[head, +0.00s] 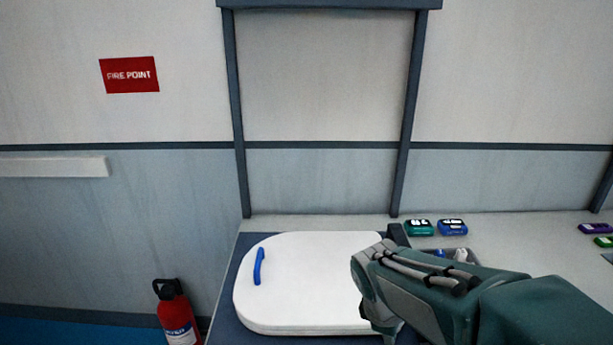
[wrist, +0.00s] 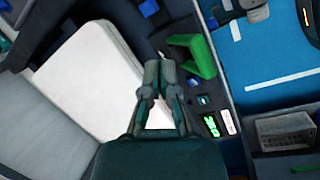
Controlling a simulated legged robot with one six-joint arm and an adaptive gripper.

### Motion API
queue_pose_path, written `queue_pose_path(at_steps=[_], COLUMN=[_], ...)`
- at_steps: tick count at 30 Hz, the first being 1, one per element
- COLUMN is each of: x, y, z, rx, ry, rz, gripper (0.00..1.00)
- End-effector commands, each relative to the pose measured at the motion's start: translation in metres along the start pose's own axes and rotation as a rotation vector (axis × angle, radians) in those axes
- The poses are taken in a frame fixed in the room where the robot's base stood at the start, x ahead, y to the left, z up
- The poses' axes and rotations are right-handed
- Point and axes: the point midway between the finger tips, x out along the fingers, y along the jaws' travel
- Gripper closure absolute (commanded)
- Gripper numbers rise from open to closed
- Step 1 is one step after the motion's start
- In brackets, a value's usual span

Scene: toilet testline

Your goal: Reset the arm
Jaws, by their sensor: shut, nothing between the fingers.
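My arm reaches in from the lower right in the head view, with my gripper (head: 378,318) at the right edge of a white toilet lid (head: 320,270). The fingertips are mostly hidden there behind my own wrist. In the wrist view my gripper (wrist: 159,64) is shut and empty, its fingers together over the dark strip beside the white lid (wrist: 85,80). A blue handle (head: 259,266) is on the lid's left part.
A green bracket-like object (wrist: 203,56) and a small panel with green lights (wrist: 211,125) lie close to my fingers. A fire extinguisher (head: 177,314) stands at the lower left. Teal (head: 419,227) and blue (head: 452,227) items sit on the ledge.

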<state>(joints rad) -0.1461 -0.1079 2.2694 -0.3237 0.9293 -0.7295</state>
Motion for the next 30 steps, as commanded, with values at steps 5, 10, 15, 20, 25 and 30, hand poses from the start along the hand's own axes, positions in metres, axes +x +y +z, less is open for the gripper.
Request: queue_pose_path(at_steps=[5,10,15,20,25,30], x=[-0.036,-0.063,-0.083,-0.091,-0.092,-0.092], y=[-0.018,-0.038,-0.059,-0.07,-0.073,-0.073], z=[0.024,0.043,0.058,0.064,0.065,0.065], rx=[0.339,0.65,0.928,1.078,1.111,1.108], ry=[0.129,0.258,0.386,0.458,0.472,0.471], rz=[0.031,0.034,0.015,-0.008,-0.016,-0.015], gripper=[1.0,1.0,1.0,1.0,1.0,1.0])
